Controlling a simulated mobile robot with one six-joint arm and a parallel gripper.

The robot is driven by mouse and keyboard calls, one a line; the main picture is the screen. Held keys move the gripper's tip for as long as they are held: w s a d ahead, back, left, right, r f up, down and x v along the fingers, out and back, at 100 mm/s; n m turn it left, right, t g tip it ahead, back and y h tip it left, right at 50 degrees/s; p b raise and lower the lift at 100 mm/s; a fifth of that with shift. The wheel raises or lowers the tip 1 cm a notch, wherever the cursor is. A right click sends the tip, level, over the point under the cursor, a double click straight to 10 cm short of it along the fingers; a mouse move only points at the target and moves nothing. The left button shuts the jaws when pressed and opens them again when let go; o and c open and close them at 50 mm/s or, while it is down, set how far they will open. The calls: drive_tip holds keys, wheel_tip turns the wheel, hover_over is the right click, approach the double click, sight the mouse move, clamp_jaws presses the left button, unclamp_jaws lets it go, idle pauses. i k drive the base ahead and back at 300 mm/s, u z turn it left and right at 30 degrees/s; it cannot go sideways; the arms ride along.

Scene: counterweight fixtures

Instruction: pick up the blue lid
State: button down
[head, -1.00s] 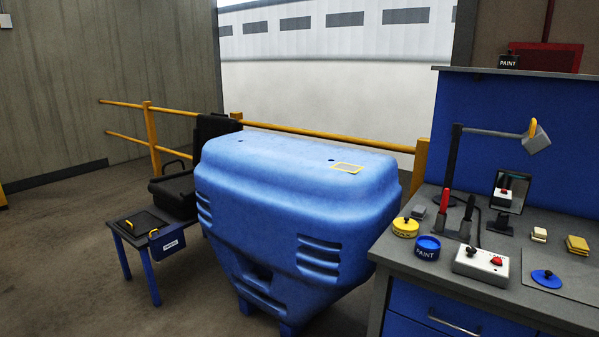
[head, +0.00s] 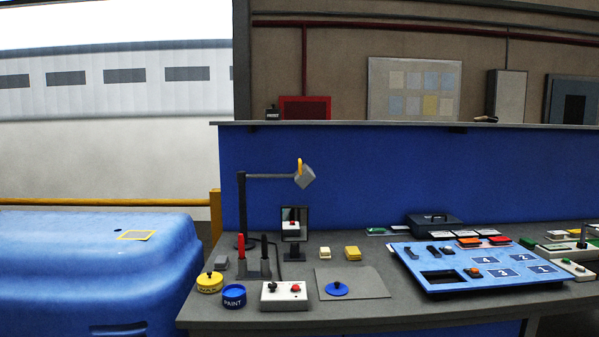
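The blue lid (head: 337,289) is a flat round disc with a small dark blue knob on top. It lies knob up on a grey mat (head: 372,284) on the workbench. Nothing covers the lid. My gripper is not in view.
A control box (head: 284,296) with a red button stands left of the lid. A yellow tin (head: 209,283), a lamp (head: 242,205) and a small mirror (head: 295,224) are further left and behind. A blue numbered panel (head: 480,266) lies to the right.

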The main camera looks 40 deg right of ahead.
sight(336, 288)
drive_tip(key=u, duration=1.75)
drive_tip(key=k, duration=0.1)
drive_tip(key=z, duration=3.05)
